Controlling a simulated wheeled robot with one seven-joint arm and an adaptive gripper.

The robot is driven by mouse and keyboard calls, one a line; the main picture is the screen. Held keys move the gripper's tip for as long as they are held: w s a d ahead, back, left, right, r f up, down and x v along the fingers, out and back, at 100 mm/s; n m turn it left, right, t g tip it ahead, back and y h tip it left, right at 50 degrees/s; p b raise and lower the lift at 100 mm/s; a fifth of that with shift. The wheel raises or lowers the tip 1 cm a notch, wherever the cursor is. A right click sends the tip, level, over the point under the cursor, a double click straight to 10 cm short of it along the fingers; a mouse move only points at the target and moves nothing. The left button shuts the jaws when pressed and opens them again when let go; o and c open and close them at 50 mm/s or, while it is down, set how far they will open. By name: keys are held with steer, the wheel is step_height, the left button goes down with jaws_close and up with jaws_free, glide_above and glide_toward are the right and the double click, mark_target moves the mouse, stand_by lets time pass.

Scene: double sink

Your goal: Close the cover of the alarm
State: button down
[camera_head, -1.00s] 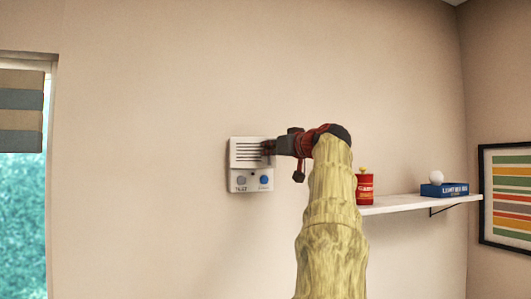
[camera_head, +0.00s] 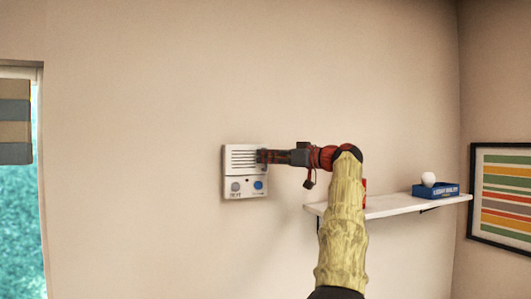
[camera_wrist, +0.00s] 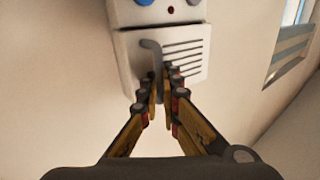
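The alarm (camera_head: 246,188) is a white box on the wall, with a slatted cover (camera_head: 241,157) above two round buttons, one grey and one blue. In the wrist view the alarm is upside down; the cover (camera_wrist: 190,62) shows slats, a dark seam toward the buttons and a bent grey handle (camera_wrist: 157,56). The cover looks near flush with the box; I cannot tell if it is fully closed. My gripper (camera_wrist: 165,82) has its fingertips close together at the handle, which runs down between them. I cannot tell whether they grip it. In the head view my gripper (camera_head: 264,156) hides the cover's right side.
A white shelf (camera_head: 400,205) is on the wall to the right, partly behind my arm. It holds a blue box (camera_head: 435,191) with a white ball (camera_head: 428,179) and a mostly hidden red can. A striped picture (camera_head: 500,195) hangs at far right. Wall left of the alarm is clear.

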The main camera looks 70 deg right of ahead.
stand_by(0.4)
steer(key=c, duration=2.3)
jaws_free()
steer(key=shift+d, duration=0.1)
steer(key=shift+s, duration=0.1)
steer(key=s+a, duration=0.2)
steer(key=s, duration=0.9)
steer(key=shift+s, duration=0.35)
steer(key=shift+a, duration=0.1)
steer(key=shift+w, duration=0.1)
